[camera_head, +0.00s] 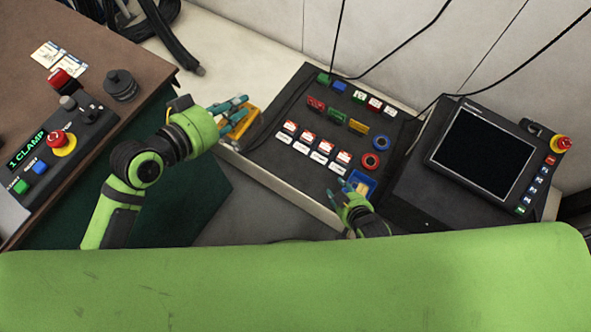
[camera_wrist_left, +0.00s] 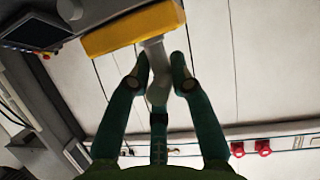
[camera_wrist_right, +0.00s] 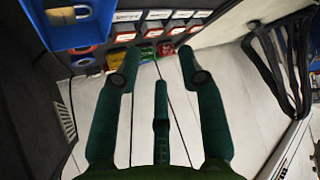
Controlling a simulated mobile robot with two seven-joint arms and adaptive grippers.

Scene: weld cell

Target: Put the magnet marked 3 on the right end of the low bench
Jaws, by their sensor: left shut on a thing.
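My left gripper (camera_head: 238,108) is shut on the grey post of a yellow block (camera_head: 240,127), over the left front edge of the low dark-topped bench (camera_head: 262,158). In the left wrist view the fingertips (camera_wrist_left: 160,70) close around the post, and the yellow block (camera_wrist_left: 133,28) sits across its far end. No number 3 is readable on it, so I cannot tell whether it is the magnet marked 3. My right gripper (camera_head: 346,188) is at the bench's right front, by a blue tray (camera_head: 366,180). In the right wrist view it is open and empty (camera_wrist_right: 158,62).
Several coloured blocks and red-and-white labelled pieces (camera_head: 309,139) stand in rows on the bench. A screen panel (camera_head: 485,148) with a red knob is at the right. A brown table (camera_head: 95,52) with a clamp control box (camera_head: 60,145) is at the left. Cables hang above.

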